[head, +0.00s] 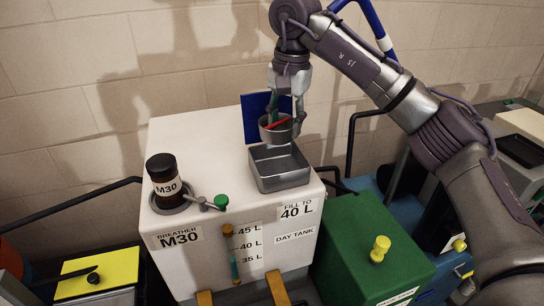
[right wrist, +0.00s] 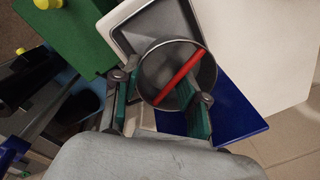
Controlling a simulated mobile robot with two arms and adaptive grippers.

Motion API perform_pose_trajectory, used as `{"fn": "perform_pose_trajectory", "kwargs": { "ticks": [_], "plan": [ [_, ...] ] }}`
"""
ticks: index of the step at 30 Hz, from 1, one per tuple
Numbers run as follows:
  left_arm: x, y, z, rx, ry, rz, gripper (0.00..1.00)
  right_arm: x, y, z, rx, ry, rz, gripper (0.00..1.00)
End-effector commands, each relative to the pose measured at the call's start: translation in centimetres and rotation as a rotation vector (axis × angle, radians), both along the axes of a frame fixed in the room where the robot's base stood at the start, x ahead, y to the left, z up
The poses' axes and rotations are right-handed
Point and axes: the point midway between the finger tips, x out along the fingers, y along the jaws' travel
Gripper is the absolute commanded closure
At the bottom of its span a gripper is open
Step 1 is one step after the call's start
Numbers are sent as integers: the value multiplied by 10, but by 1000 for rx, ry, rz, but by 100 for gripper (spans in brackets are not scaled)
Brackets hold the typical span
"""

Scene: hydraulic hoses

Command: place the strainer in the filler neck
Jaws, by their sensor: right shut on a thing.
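My right gripper (head: 285,106) is shut on the strainer (head: 275,134), a round grey metal cup with a red bar across its open top. It holds the strainer upright over the grey square tray (head: 283,182) on the white day tank; I cannot tell whether they touch. In the right wrist view the strainer (right wrist: 213,75) sits between the green finger pads, with the tray (right wrist: 128,42) beyond it. A dark M30 breather jar (head: 163,170) stands in a grey collar (head: 171,207) at the tank's left. I see no clearly open filler neck. My left gripper is not in view.
A blue panel (head: 255,115) stands upright behind the strainer. A small lever with a green knob (head: 221,201) lies beside the jar. A green box with a yellow knob (head: 380,247) stands right of the tank (head: 208,160). The tank top's back left is clear.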

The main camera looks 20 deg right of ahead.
Motion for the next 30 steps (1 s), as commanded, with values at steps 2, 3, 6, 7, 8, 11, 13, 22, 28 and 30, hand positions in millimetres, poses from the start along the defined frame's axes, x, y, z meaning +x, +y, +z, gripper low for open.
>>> {"fn": "perform_pose_trajectory", "kwargs": {
  "ticks": [2, 3, 6, 7, 8, 11, 13, 22, 28, 30],
  "plan": [
    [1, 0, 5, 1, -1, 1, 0, -1, 0, -10, 0, 4, 1, 92],
    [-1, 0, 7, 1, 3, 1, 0, -1, -1, -18, -1, 5, 1, 92],
    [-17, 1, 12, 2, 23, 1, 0, -1, -1, -37, -1, 5, 1, 92],
    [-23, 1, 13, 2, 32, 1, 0, -1, -1, -42, 0, 4, 1, 92],
    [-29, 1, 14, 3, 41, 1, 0, -1, -1, -46, 0, 3, 1, 92],
    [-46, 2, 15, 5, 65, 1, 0, -1, 0, -56, 0, 1, 1, 92],
    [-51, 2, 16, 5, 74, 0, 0, -1, 0, -61, 0, 1, 1, 92],
    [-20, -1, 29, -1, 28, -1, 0, -2, 0, -96, 0, 1, 1, 92],
    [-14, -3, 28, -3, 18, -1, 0, -1, 0, -98, -1, -1, 1, 92],
    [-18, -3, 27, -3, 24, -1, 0, -1, 0, -99, 0, 0, 1, 92]
  ]
}}
